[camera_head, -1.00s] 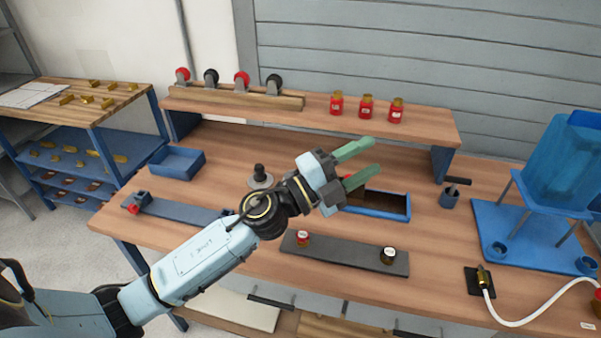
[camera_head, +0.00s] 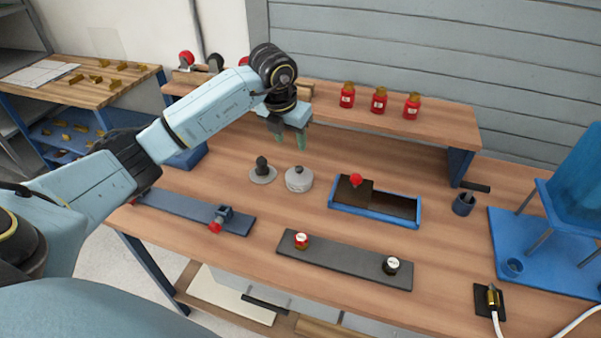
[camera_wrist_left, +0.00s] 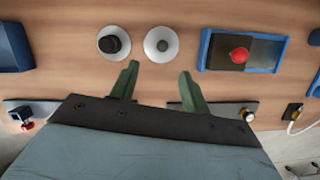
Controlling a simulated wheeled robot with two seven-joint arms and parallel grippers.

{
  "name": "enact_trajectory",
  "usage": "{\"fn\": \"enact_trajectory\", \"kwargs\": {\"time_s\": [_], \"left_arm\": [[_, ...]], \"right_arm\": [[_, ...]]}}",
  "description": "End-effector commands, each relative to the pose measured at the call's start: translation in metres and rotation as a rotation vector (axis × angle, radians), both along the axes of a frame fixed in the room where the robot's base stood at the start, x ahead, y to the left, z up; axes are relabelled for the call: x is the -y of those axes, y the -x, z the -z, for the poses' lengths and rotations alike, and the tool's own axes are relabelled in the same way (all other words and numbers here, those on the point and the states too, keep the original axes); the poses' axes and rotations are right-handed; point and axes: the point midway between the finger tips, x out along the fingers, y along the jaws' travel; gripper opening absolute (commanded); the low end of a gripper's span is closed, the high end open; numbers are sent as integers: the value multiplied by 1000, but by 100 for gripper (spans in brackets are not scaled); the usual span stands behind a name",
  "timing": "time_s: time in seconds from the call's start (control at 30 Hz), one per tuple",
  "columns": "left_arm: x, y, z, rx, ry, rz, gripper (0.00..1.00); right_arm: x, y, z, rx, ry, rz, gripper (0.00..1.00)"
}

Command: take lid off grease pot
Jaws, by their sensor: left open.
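The round light-grey pot (camera_head: 299,183) stands on the bench with a small dark knob on its top, which looks like its lid. In the left wrist view the pot (camera_wrist_left: 161,44) shows from above, just beyond the fingertips. My left gripper (camera_head: 290,140) points down above the bench, behind the pot in the head view, with its green fingers apart and empty. In the left wrist view the open fingers (camera_wrist_left: 159,72) do not touch the pot. My right gripper is not in view.
A black knob on a grey disc (camera_head: 263,172) stands close left of the pot. A blue tray (camera_head: 370,212) with a red-knobbed dark cover lies to its right. Grey strips (camera_head: 345,265) lie in front. A raised shelf (camera_head: 425,127) with red jars runs behind.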

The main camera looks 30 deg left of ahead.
Motion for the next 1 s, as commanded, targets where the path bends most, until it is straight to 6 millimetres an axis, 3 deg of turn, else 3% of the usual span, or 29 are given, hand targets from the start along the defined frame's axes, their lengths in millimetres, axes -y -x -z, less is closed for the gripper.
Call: {"fn": "enact_trajectory", "kwargs": {"time_s": [0.03,0.23,0.47,0.8,1.0], "left_arm": [[1,-2,14,-7,2,1,47],[1,-12,48,-3,5,2,47],[1,-17,64,-1,4,3,47],[4,-29,107,-2,5,4,47],[4,-30,110,0,5,5,47]], "right_arm": [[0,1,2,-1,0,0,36],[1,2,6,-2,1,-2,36],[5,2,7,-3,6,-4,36],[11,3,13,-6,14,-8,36],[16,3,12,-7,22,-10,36]]}}
